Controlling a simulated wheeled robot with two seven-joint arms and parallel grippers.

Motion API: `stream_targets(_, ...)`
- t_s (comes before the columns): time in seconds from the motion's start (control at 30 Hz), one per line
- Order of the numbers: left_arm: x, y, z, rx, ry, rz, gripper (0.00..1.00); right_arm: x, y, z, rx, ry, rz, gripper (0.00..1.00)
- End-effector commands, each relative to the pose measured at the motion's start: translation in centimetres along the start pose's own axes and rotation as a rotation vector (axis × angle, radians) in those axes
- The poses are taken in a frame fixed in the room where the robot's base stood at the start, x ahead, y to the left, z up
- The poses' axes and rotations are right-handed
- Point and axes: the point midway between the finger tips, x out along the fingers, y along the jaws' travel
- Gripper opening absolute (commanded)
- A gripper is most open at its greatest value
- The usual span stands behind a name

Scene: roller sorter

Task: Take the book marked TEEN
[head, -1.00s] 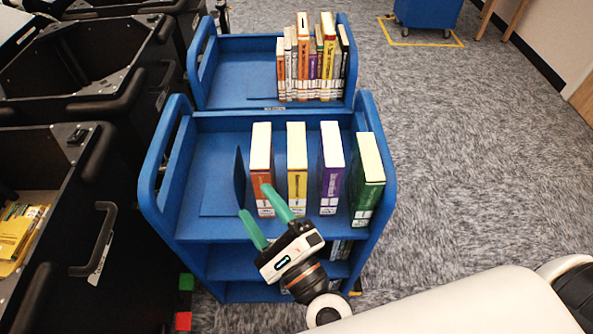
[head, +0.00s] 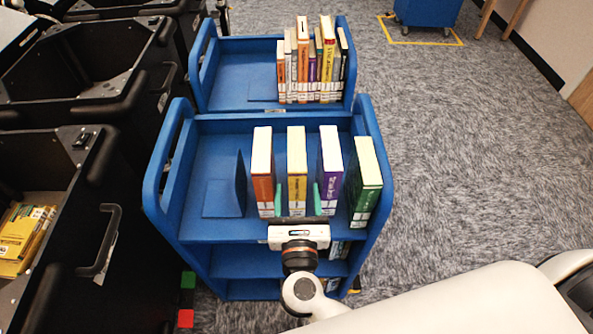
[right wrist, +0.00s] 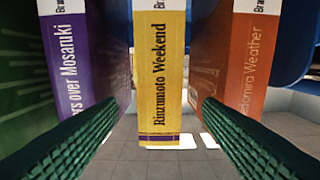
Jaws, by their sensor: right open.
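Four-sided gaps separate the upright books on the near blue cart's top shelf: an orange book (head: 264,188), a yellow book (head: 297,186), a purple book (head: 331,184) and a green book (head: 367,186). No TEEN mark can be read. My right gripper (head: 297,200) is open, with one green finger on each side of the yellow book and nothing clamped. In the right wrist view, the yellow book (right wrist: 160,75), reading "Rinrumoto Weekend", stands between the fingers (right wrist: 166,101). The purple book (right wrist: 70,60) and orange book (right wrist: 232,60) flank it. My left gripper is out of view.
A blue bookend (head: 240,182) stands left of the orange book on the near cart (head: 205,228). A second cart (head: 235,75) behind holds a packed row of books (head: 312,65). Black bins (head: 75,85) line the left. Carpet at right is open.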

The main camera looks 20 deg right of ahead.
Motion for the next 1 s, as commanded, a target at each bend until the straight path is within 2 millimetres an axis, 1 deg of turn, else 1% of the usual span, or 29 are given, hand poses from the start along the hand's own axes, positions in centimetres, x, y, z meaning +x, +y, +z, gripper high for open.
stream_targets(0.07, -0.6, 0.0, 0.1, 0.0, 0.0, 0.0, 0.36, 0.8, 0.0, -0.3, -0.002, 0.001, 0.0, 0.6)
stream_targets(0.2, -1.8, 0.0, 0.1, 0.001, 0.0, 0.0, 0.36, 3.0, 0.1, -0.6, -0.003, 0.003, -0.001, 0.6)
stream_targets(0.33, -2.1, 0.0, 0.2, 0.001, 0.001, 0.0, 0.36, 4.6, 0.1, -0.3, -0.003, 0.002, -0.001, 0.6)
stream_targets(0.43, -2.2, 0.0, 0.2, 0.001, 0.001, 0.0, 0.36, 5.1, 0.1, -0.2, -0.002, 0.0, -0.001, 0.6)
stream_targets(0.63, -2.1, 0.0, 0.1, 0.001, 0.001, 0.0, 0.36, 5.1, 0.1, -0.1, -0.001, 0.0, -0.001, 0.6)
stream_targets(0.67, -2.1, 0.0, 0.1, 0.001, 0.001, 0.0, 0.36, 5.1, 0.1, -0.1, -0.001, 0.0, -0.001, 0.57)
stream_targets(1.0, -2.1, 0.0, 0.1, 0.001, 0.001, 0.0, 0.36, 5.1, 0.1, -0.1, -0.001, 0.0, -0.001, 0.01)
